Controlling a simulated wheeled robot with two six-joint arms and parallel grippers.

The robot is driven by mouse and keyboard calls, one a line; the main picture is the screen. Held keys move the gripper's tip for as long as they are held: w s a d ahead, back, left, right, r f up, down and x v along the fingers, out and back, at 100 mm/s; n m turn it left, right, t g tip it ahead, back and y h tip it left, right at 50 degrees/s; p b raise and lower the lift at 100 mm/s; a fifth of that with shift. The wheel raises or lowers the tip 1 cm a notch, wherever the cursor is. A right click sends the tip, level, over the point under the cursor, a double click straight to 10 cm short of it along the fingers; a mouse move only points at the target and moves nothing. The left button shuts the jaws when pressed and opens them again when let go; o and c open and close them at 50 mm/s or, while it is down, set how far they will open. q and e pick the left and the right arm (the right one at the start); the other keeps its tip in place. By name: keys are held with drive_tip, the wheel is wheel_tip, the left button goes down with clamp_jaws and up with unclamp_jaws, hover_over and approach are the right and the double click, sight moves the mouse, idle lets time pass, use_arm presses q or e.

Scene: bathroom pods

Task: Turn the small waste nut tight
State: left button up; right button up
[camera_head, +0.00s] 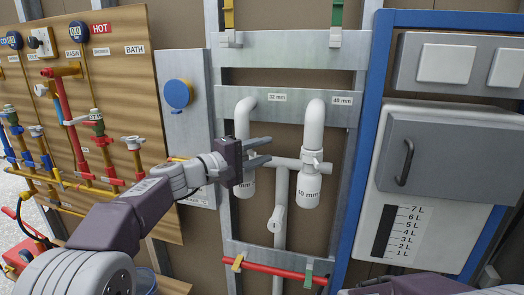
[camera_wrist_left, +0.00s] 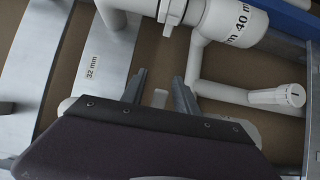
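The small 32 mm waste is the left white pipe (camera_head: 243,120), which bends down from the grey rail into a white trap body (camera_head: 248,184). My left gripper (camera_head: 269,151) is in front of this pipe, fingers apart and pointing right. In the left wrist view the fingers (camera_wrist_left: 160,90) are also apart, with a small white piece visible between them. I cannot tell whether they touch anything. My right gripper is not in view; only part of that arm shows.
The 40 mm waste (camera_head: 312,165) hangs close on the right, joined by a white crosspipe and downpipe (camera_head: 279,225). A grey cabinet (camera_head: 450,160) stands right, copper and coloured pipework (camera_head: 85,120) left. A red pipe (camera_head: 275,270) crosses below.

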use_arm(q)
clamp_jaws()
drive_tip(key=shift+f+t+b, duration=0.15)
drive_tip(key=shift+t+b, duration=0.15)
drive_tip(key=shift+b, duration=0.2)
drive_tip(key=shift+w+n+t+y+b, duration=0.6)
drive_tip(key=shift+n+t+y, duration=0.45)
drive_tip(key=shift+y, duration=0.4)
drive_tip(key=shift+w+n+t+y+b, duration=0.45)
drive_tip(key=shift+n+t+y+b, duration=0.35)
drive_tip(key=shift+n+y, duration=0.6)
drive_tip(key=shift+w+n+t+y+b, duration=0.55)
drive_tip(key=shift+n+t+y, duration=0.5)
drive_tip(key=shift+y, duration=0.5)
